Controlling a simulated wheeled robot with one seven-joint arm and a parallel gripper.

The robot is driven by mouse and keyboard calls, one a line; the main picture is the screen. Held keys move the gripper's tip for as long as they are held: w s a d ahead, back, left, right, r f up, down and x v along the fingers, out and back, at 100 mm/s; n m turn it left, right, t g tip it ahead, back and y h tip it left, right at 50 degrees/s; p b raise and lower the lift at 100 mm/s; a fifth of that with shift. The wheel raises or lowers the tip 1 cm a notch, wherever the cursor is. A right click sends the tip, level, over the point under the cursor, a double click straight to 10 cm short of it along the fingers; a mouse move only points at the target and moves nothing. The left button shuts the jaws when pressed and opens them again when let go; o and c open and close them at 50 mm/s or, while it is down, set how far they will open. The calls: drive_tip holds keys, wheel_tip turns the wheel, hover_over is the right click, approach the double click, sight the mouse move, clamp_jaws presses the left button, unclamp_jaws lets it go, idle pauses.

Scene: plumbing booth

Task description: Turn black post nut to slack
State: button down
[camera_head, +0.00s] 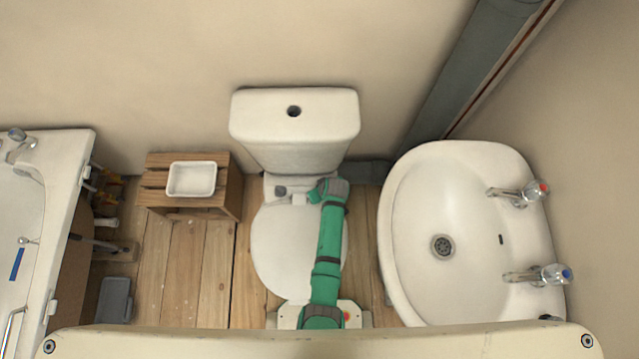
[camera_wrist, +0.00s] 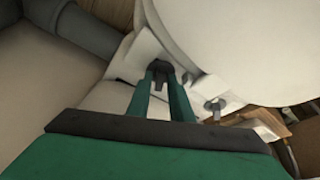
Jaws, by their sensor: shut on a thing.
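The black post nut (camera_wrist: 161,69) is a small dark piece at the toilet's white mounting part in the wrist view. My gripper (camera_wrist: 164,77) has its two green fingers closed around it, one on each side. The fingers cover part of the nut, so its thread and post are hard to make out. In the head view, my green arm reaches over the toilet lid (camera_head: 282,255) and its end lies by the back of the seat. The fingertips and the black nut cannot be made out there.
A second, grey post (camera_wrist: 213,107) stands to the right in the wrist view. The toilet cistern (camera_head: 295,128) rises just behind my arm's end. A grey pipe (camera_wrist: 88,30) runs close by. The sink (camera_head: 420,200) is right; a wooden crate (camera_head: 228,190) with a white dish stands left.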

drive_tip(key=shift+w+d+n+g+y, duration=0.1)
drive_tip(key=shift+n+g+y, duration=0.15)
drive_tip(key=shift+n, duration=0.55)
drive_tip(key=shift+w+d+n+g+y, duration=0.15)
drive_tip(key=shift+n+y, duration=0.1)
drive_tip(key=shift+n, duration=0.55)
drive_tip(key=shift+s+a, duration=0.15)
drive_tip(key=shift+s, duration=0.1)
idle(0.5)
drive_tip(key=c, duration=1.7)
unclamp_jaws()
drive_tip(key=shift+w, duration=0.2)
drive_tip(key=shift+o, duration=0.2)
drive_tip(key=v, duration=1)
drive_tip(key=shift+d+r, duration=0.2)
drive_tip(key=shift+r, duration=0.15)
drive_tip(key=shift+s, duration=0.1)
